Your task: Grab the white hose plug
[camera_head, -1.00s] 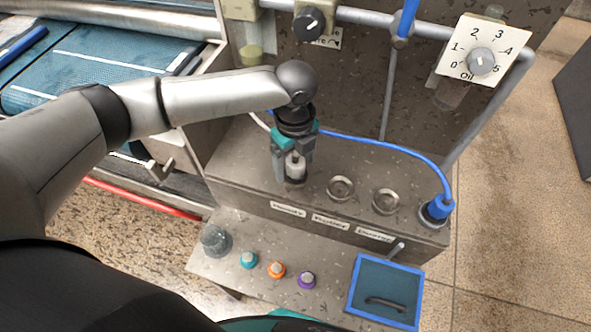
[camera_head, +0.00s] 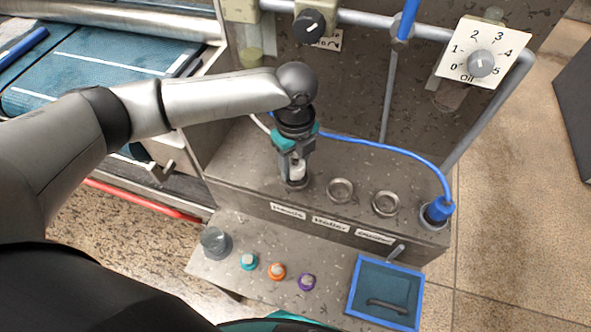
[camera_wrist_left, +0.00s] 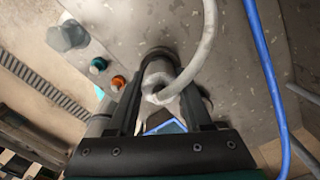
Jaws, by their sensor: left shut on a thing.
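The white hose plug (camera_head: 298,170) stands upright at the leftmost socket on top of the grey metal box. My left gripper (camera_head: 294,172) points down over it and is shut on it. In the left wrist view the plug (camera_wrist_left: 160,77) sits between the two dark fingers, with its white hose (camera_wrist_left: 207,45) curving up from it. The plug's lower end is partly hidden by the fingers, so I cannot tell how deep it sits. My right gripper is not in view.
Two empty round sockets (camera_head: 341,190) (camera_head: 385,203) lie to the right. A blue plug (camera_head: 437,210) with a blue hose (camera_head: 400,150) is at the box's right end. Coloured buttons (camera_head: 277,271) and a blue-framed lid (camera_head: 386,291) are on the lower front panel.

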